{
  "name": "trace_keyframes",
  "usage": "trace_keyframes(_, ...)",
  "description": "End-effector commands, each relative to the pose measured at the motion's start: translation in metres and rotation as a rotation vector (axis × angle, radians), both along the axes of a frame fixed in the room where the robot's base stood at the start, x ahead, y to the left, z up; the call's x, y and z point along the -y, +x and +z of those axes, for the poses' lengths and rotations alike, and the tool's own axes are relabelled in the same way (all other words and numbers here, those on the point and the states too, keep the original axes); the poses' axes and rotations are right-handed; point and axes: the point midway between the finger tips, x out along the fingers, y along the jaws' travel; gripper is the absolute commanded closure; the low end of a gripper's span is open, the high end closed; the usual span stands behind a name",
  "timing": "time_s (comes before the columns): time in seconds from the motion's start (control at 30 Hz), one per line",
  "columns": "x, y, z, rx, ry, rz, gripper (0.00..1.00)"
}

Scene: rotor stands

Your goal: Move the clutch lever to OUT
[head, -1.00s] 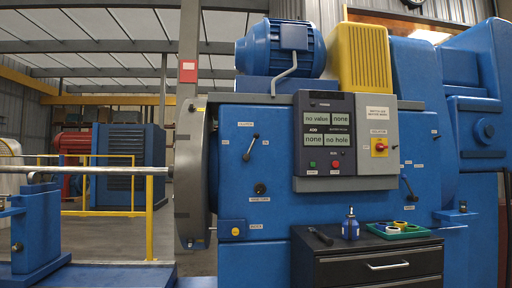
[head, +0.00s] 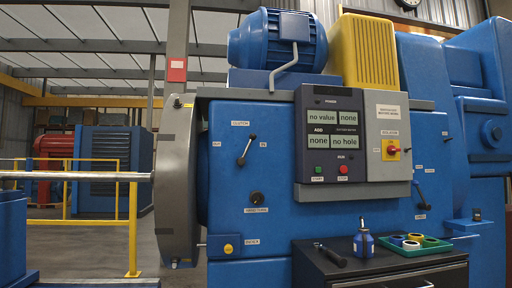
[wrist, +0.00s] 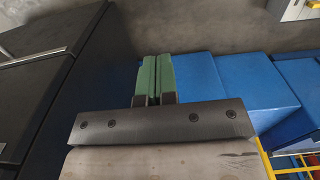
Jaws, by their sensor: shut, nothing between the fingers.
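The clutch lever (head: 247,149) is a short black lever on the blue machine front in the head view, under a small clutch label (head: 240,124). The left-hand label (head: 216,143) is too small to read surely. My gripper (wrist: 157,58) shows only in the wrist view, with its green-padded fingers together and nothing between them. It is over the floor and apart from the lever, which the wrist view does not show.
A dark drawer cabinet (head: 400,277) stands at the front right, with a blue bottle (head: 363,243), a black-handled tool (head: 330,256) and a green tray (head: 431,245) on top. A grey disc guard (head: 178,185) stands left of the lever. A yellow rail (head: 133,215) is farther left.

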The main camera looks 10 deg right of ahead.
Motion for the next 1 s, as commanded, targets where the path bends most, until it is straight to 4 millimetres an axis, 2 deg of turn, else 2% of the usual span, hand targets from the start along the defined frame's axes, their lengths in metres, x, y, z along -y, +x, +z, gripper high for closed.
trace_keyframes(0.17,-0.002,0.026,0.016,0.050,0.047,-0.057,1.00)
trace_keyframes(0.27,-0.005,0.057,0.039,0.114,0.113,-0.131,1.00)
trace_keyframes(0.37,-0.007,0.094,0.071,0.190,0.200,-0.225,1.00)
trace_keyframes(0.5,-0.007,0.144,0.125,0.292,0.335,-0.353,1.00)
trace_keyframes(0.67,-0.004,0.194,0.196,0.395,0.499,-0.489,1.00)
trace_keyframes(0.87,0.006,0.245,0.297,0.504,0.721,-0.643,1.00)
trace_keyframes(1.0,0.016,0.273,0.375,0.568,0.886,-0.733,1.00)
